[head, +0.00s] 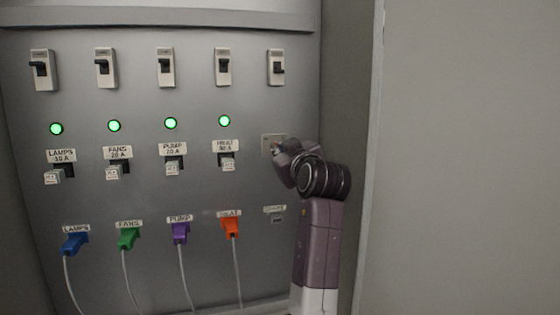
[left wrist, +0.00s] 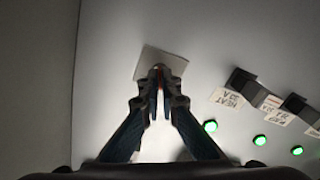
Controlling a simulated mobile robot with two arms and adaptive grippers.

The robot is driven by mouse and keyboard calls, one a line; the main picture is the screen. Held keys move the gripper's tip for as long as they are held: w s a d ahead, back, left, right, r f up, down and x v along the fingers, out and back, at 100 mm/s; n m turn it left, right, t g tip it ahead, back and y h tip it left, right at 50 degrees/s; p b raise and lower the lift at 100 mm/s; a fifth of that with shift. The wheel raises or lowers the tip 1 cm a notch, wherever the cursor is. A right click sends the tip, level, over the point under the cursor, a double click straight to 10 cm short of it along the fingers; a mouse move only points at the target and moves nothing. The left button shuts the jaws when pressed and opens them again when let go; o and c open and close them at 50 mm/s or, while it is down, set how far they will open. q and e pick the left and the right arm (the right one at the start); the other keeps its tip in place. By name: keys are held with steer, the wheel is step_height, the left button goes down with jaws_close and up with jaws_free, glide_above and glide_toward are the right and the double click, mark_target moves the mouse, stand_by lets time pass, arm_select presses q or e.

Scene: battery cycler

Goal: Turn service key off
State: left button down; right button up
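The service key's light plate (head: 268,145) is on the grey panel, right of the HEAT switch in the head view. It also shows in the left wrist view (left wrist: 175,63). My left gripper (head: 277,147) is at this plate. In the left wrist view its two fingers (left wrist: 158,85) are close together, with their tips at the middle of the plate. A small brownish part of the key (left wrist: 157,67) shows at the tips, and the fingers appear closed around it. The fingers hide most of the key, so its angle cannot be told. My right gripper is not in view.
Left of my gripper are the HEAT switch (head: 227,161) and several lit green lamps (head: 224,121). A breaker (head: 276,67) is above. The orange HEAT plug (head: 231,227) with its cable is below left. A cabinet side wall (head: 348,80) stands close on the right.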

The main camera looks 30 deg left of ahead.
arm_select(q)
steer(key=shift+n+b, duration=0.35)
steer(key=shift+n, duration=0.25)
steer(key=c, duration=2.2)
jaws_free()
steer(key=v, duration=0.7)
steer(key=shift+s+d, duration=0.2)
